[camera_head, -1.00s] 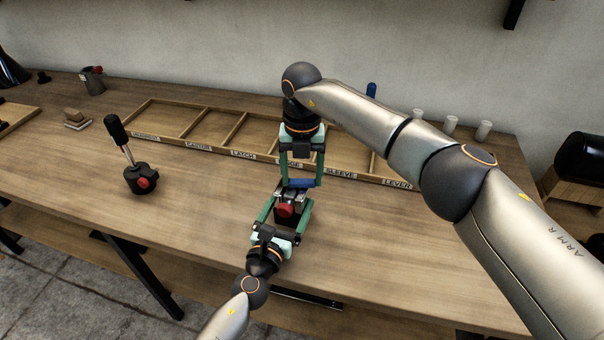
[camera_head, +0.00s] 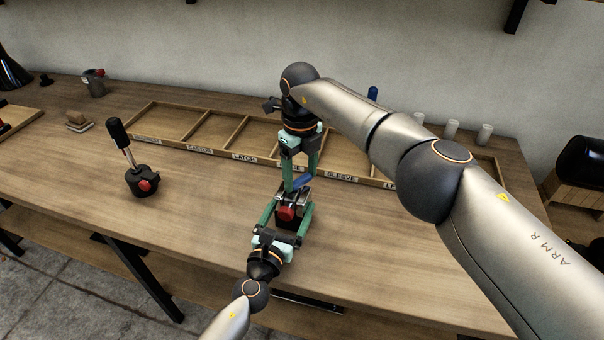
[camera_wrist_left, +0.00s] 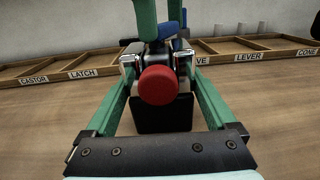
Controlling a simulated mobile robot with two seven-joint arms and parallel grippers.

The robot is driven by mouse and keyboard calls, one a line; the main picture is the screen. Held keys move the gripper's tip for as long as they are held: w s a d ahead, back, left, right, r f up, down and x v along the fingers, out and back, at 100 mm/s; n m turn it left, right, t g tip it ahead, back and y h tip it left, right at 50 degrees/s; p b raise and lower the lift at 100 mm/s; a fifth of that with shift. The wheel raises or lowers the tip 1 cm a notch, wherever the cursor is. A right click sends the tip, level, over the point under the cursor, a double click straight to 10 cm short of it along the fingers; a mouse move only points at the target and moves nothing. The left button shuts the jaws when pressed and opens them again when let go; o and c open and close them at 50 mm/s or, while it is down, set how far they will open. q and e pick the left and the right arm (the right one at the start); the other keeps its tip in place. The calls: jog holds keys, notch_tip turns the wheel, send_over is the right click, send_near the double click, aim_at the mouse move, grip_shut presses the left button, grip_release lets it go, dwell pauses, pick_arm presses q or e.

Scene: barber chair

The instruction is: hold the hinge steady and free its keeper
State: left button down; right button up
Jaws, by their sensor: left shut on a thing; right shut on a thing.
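The hinge is a dark block with metal pieces and a round red knob (camera_head: 286,213), standing at the table's front middle. My left gripper (camera_head: 288,201) is shut on the hinge, one green finger on each side. In the left wrist view the red knob (camera_wrist_left: 158,85) faces me, with the dark block (camera_wrist_left: 160,119) below it. My right gripper (camera_head: 301,179) comes from above and behind, shut on a small blue piece (camera_head: 303,183), apparently the keeper, at the hinge's top. The blue piece sits tilted. Whether it still touches the hinge is hard to tell.
A labelled wooden compartment tray (camera_head: 189,148) lies behind the hinge. A black-handled device with a red knob (camera_head: 142,181) stands at left. White cups (camera_head: 451,129) stand at the back right. The tabletop between the device and the hinge is clear.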

aim_at(299, 178)
jog(key=shift+w+a+n, duration=0.15)
jog(key=shift+a+n, duration=0.05)
jog(key=shift+n, duration=1)
jog(key=o, duration=1.3)
jog(key=shift+r, duration=3.8)
